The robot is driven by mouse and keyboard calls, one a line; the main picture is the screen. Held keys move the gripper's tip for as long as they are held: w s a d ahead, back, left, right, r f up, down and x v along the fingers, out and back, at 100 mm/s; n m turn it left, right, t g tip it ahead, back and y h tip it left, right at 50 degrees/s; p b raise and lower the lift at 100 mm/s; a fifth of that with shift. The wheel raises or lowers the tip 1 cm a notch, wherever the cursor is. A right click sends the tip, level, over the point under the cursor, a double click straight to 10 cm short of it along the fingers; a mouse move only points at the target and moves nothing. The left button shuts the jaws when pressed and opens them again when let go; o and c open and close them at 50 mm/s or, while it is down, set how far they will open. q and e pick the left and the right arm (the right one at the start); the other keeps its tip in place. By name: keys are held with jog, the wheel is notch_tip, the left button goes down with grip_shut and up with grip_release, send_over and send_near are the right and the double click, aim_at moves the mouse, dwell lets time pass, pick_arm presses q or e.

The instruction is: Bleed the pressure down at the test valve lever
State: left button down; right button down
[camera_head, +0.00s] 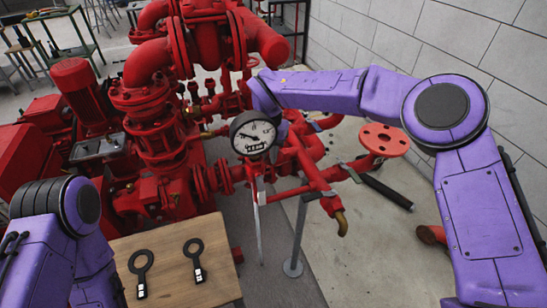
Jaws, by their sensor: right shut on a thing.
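A black lever handle (388,192) slants down to the right beside the red flange at the right of the pipework. I cannot be sure it is the test valve lever. My right arm reaches over the pipework from the right. Its gripper (280,129) is mostly hidden behind the round pressure gauge (253,134), well left of the black handle. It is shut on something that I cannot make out. The gauge has a white face, a dark rim and a small digital window; its reading is too small to tell. My left gripper is out of view.
Red pump pipework (160,120) fills the left and centre. A round red flange (384,139) and a brass outlet (341,222) stand at the right. A wooden tabletop (174,250) with two black ring-ended items is in front. Bare floor lies right, before a block wall (440,40).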

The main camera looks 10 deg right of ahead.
jog(key=shift+w+a+m, duration=0.15)
jog(key=shift+a+m, duration=0.1)
jog(key=shift+m, duration=0.25)
jog(key=c, duration=1)
grip_release()
jog(key=shift+r, duration=0.1)
notch_tip(320, 180, up, 10)
jog(key=shift+r+b, duration=0.2)
jog(key=shift+b, duration=0.2)
